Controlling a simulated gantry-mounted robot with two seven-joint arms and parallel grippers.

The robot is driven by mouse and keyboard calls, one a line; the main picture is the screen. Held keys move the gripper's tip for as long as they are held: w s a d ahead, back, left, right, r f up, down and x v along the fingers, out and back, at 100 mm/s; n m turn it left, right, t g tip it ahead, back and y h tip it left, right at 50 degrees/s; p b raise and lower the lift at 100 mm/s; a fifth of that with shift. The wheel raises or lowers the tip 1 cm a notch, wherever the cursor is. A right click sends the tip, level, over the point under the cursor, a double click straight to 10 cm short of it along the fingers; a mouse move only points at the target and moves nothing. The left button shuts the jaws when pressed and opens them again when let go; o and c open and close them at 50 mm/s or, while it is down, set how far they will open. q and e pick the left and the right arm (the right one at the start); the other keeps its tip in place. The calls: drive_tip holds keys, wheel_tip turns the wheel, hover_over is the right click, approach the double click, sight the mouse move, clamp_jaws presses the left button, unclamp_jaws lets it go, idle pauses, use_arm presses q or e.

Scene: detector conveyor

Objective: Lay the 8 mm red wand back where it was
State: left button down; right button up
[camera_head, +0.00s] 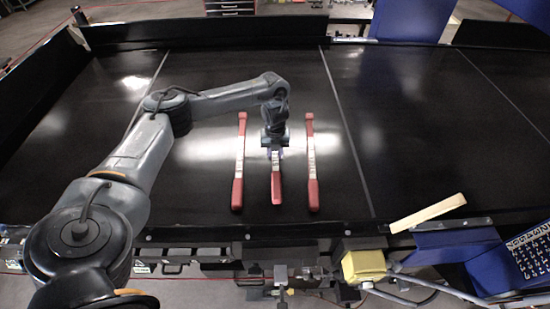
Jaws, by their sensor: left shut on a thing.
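Three red wands with pale middle sections lie lengthwise side by side over the black conveyor (420,120): a left wand (238,192), a middle wand (276,189) and a right wand (313,193). My left gripper (275,152) points down and is shut on the middle wand. The gripper hides the far part of that wand. I cannot tell whether the middle wand touches the belt or hangs just above it. Size marks on the wands are too small to read, so I cannot tell which is 8 mm. My right gripper is not in view.
A pale wooden strip (428,213) lies at the near right edge of the conveyor. Blue panels (455,243) and a yellow block (363,266) stand at the front right. The belt is clear left and right of the wands.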

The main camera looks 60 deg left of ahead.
sight(275, 155)
use_arm(q)
wheel_tip(275, 155, down, 3)
drive_tip(key=shift+r+p, duration=0.15)
drive_tip(key=shift+p, duration=0.3)
drive_tip(key=shift+f, duration=0.3)
drive_tip(key=c, duration=0.9)
unclamp_jaws()
drive_tip(key=shift+r, duration=0.1)
